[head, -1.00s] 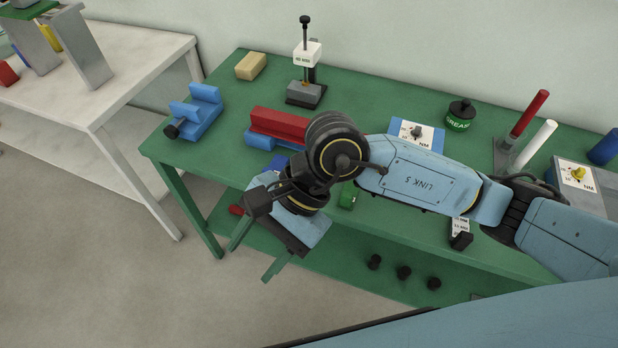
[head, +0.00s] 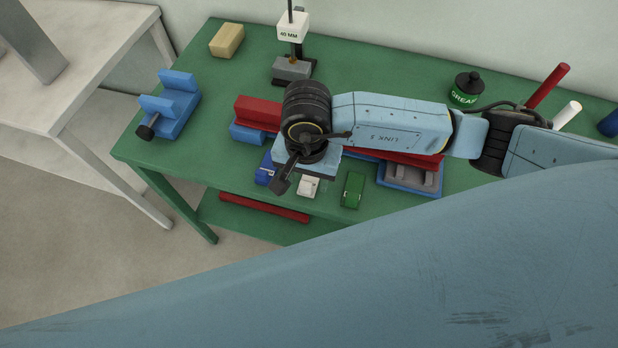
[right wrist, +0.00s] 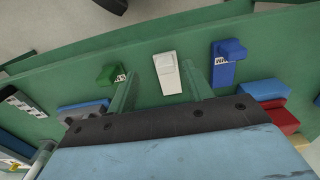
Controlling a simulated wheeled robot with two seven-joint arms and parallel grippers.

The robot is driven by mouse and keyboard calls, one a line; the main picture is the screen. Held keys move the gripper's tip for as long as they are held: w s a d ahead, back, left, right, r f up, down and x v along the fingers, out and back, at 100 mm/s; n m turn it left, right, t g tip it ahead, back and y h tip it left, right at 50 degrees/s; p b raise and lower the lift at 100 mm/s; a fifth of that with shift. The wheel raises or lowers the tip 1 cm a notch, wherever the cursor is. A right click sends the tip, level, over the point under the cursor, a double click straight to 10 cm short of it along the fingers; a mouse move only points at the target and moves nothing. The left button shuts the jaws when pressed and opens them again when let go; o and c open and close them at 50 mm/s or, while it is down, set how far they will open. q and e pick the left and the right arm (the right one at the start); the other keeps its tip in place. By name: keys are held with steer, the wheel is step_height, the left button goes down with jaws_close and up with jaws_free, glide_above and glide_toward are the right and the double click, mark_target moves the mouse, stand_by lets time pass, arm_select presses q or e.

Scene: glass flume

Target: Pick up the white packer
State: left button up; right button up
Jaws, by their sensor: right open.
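The white packer (head: 308,186) lies on the green table near its front edge, between a blue packer (head: 265,170) and a green packer (head: 353,189). In the right wrist view, the white packer (right wrist: 167,74) shows between the two green fingers of my right gripper (right wrist: 159,70). That gripper is open and empty, above the table, with the packer just ahead of its fingers. Whether the fingers reach down to its level, I cannot tell. In the head view my wrist hides the fingers and covers part of the area behind the packer. My left gripper is not in view.
The green packer (right wrist: 108,75) and blue packer (right wrist: 228,62) stand close on either side. Behind my wrist is a red bar on blue blocks (head: 257,113). A blue vise (head: 172,104), tan block (head: 227,40), gauge stand (head: 292,68) and grease pot (head: 466,90) stand farther off.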

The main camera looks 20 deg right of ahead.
mark_target(305, 186)
steer(key=shift+f, duration=0.75)
steer(key=f, duration=0.3)
steer(key=shift+w+a+f, duration=0.15)
steer(key=shift+w+f, duration=0.1)
steer(key=shift+w, duration=0.05)
steer(key=shift+f, duration=0.2)
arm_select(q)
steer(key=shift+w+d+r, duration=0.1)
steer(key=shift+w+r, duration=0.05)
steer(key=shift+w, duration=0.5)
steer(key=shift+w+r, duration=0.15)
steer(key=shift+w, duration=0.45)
arm_select(e)
steer(key=c, duration=1.1)
